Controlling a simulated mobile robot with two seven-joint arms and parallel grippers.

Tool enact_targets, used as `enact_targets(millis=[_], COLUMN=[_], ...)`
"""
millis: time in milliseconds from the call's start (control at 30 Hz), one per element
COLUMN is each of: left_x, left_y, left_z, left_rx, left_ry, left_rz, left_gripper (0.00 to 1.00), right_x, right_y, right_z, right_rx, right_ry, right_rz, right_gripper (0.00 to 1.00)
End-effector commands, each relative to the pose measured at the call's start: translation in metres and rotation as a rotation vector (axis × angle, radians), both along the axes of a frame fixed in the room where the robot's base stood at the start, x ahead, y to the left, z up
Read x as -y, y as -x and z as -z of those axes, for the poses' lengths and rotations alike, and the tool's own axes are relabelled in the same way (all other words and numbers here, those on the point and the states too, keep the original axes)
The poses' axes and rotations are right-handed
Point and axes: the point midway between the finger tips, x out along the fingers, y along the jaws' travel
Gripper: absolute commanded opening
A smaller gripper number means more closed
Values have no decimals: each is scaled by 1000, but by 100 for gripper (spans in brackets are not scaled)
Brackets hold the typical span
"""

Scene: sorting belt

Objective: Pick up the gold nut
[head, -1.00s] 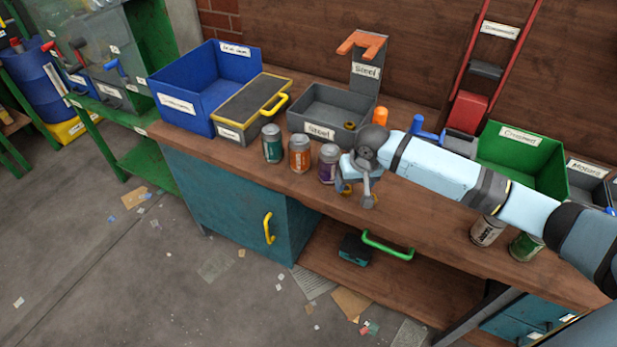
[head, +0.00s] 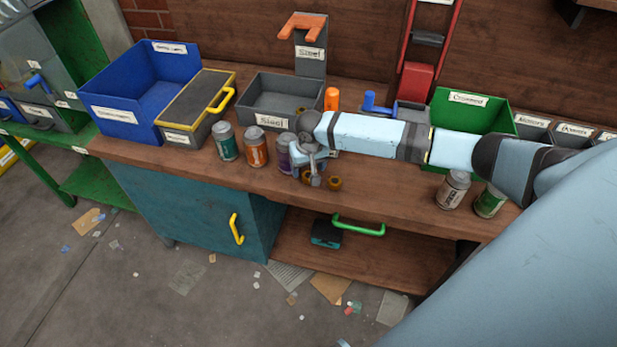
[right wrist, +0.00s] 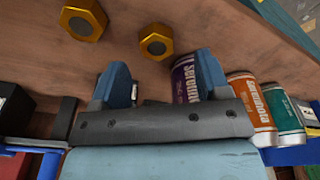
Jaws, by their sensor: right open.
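Two gold nuts lie on the wooden bench top. One nut (head: 334,183) is just right of my right gripper (head: 313,180) in the head view; the other (head: 306,177) is mostly hidden behind the fingers. In the right wrist view, one nut (right wrist: 156,41) lies ahead of the gap between the fingers and the other nut (right wrist: 83,20) farther to the left. My right gripper (right wrist: 161,80) is open, with no nut between its fingers. A purple can (right wrist: 187,80) shows behind its right finger. My left gripper is out of view.
An orange can (head: 256,148) and a teal can (head: 225,142) stand left of the purple can. The grey steel bin (head: 250,106) is behind them. The bench's front edge is close to the nuts.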

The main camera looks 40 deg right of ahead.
Motion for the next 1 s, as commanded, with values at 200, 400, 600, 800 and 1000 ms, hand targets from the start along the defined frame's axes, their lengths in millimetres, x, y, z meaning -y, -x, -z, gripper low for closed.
enact_targets(millis=[200, 400, 600, 800, 1000], left_x=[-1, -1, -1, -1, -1], left_y=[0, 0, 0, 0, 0], left_z=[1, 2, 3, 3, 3], left_rx=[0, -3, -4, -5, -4], left_ry=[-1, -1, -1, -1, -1], left_rz=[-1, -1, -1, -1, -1], left_gripper=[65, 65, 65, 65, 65], right_x=[4, 5, 5, 5, 5], right_y=[-2, -3, -3, -3, -3], right_z=[33, 41, 41, 41, 41], right_rx=[-2, 0, 0, 0, 0], right_ry=[0, 1, 0, 1, 0], right_rz=[0, 0, 0, -1, 0], right_gripper=[70, 70, 56, 14, 13])
